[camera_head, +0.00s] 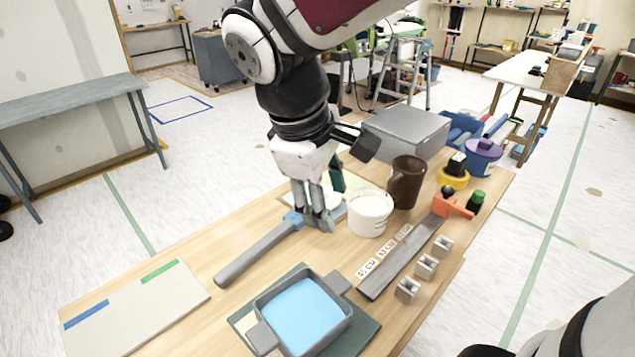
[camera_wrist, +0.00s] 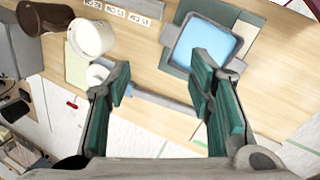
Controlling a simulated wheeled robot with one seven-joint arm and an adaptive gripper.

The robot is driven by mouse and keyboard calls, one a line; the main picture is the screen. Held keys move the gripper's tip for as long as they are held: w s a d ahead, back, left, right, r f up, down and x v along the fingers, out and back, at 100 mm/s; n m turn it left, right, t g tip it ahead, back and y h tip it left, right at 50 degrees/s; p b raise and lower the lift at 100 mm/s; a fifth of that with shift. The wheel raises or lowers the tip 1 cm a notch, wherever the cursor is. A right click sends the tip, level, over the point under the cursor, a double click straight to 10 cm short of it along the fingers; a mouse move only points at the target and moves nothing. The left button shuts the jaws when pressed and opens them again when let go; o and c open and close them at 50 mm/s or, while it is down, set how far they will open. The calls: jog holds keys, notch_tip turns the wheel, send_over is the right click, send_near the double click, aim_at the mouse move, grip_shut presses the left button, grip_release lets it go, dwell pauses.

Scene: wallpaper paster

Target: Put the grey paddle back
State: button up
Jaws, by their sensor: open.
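The grey paddle (camera_head: 255,252) lies on the wooden table, a long grey bar with a blue part near its far end. My gripper (camera_head: 318,212) is low over that far end and hides part of it. In the wrist view the paddle (camera_wrist: 160,102) runs across the space between my two spread green-padded fingers (camera_wrist: 160,85). The gripper is open, and I cannot tell whether a finger touches the paddle.
A grey tray of blue liquid (camera_head: 343,326) stands on a dark green mat. A white tub (camera_head: 369,212) and a brown jug (camera_head: 406,182) stand right of my gripper. A grey strip (camera_head: 400,262) and small metal blocks lie further right. A pale board (camera_head: 135,310) lies at the left.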

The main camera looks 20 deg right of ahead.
jog(key=s+d+r+m+t+y+p, duration=0.2)
jog(key=s+m, duration=0.5)
jog(key=s, duration=0.5)
jog(key=shift+s+r+m+t+y+p, duration=0.35)
jog(key=shift+r+y, duration=0.35)
jog(key=shift+r, duration=0.25)
